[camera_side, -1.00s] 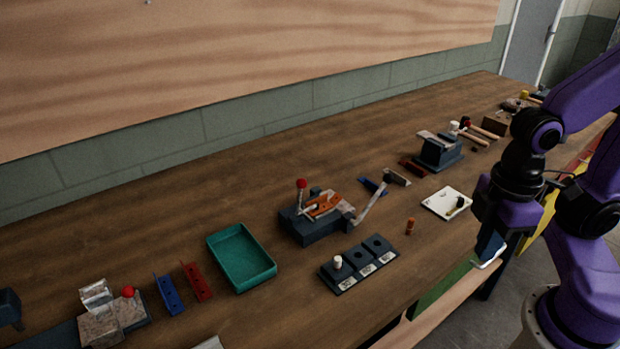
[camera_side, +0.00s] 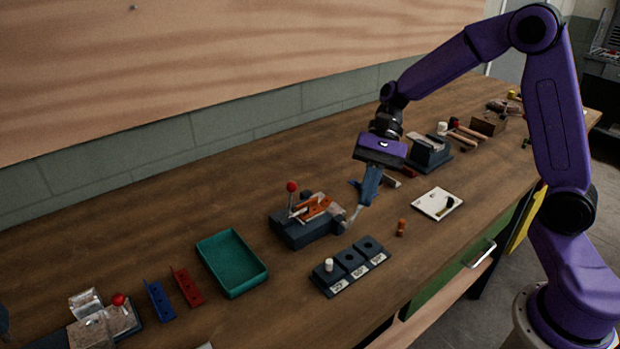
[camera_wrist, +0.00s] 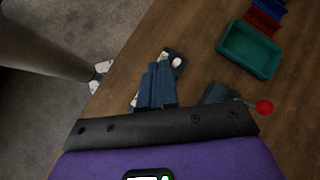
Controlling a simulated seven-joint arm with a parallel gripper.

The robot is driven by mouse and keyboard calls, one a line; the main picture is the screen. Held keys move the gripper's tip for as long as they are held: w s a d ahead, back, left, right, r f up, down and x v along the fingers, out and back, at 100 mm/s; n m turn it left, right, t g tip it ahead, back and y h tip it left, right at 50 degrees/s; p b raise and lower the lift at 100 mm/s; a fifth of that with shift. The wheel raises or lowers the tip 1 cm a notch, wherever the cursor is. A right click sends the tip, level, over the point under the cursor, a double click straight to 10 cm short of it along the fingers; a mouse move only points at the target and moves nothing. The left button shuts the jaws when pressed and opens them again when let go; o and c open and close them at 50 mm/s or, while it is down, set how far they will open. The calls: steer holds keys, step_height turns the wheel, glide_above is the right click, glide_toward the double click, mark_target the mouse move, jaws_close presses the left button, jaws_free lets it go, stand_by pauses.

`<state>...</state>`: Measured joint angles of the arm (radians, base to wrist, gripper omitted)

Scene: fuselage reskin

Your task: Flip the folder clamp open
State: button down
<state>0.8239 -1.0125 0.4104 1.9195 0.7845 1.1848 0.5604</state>
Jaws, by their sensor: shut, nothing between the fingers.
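The folder (camera_side: 305,234) is a dark grey-blue block on the bench in the middle of the side view. An orange drilled part (camera_side: 316,208) lies on its top. Its clamp lever, with a red ball (camera_side: 291,187), stands roughly upright at the left end. The red ball also shows at the right in the wrist view (camera_wrist: 264,107). A pale metal handle (camera_side: 353,213) sticks out at the folder's right end. My gripper (camera_side: 366,201) points down above this right end, away from the red ball. Its fingers (camera_wrist: 156,68) are shut and empty. They hide part of the folder in the wrist view.
A green tray (camera_side: 232,262) lies left of the folder. A dark three-hole block (camera_side: 350,264) with a white peg stands in front. An orange peg (camera_side: 401,228) and a white pad (camera_side: 438,203) lie to the right. A grey-blue fixture (camera_side: 430,152) stands behind.

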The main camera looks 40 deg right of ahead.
steer(key=w+d+f+m+t+y, duration=0.1)
steer(key=w+d+m+t+y, duration=0.3)
steer(key=w+d+m, duration=0.6)
steer(key=w+d+t, duration=0.1)
steer(key=w, duration=0.3)
steer(key=shift+w+f+m+y, duration=0.2)
steer(key=shift+f+m+y, duration=0.1)
steer(key=shift+f+y, duration=0.1)
steer(key=shift+a, duration=0.1)
steer(key=a+r+x, duration=0.1)
steer(key=r+x, duration=0.1)
steer(key=x, duration=1)
steer(key=shift+w+a, duration=0.25)
steer(key=shift+a, duration=0.1)
steer(key=shift+r, duration=0.1)
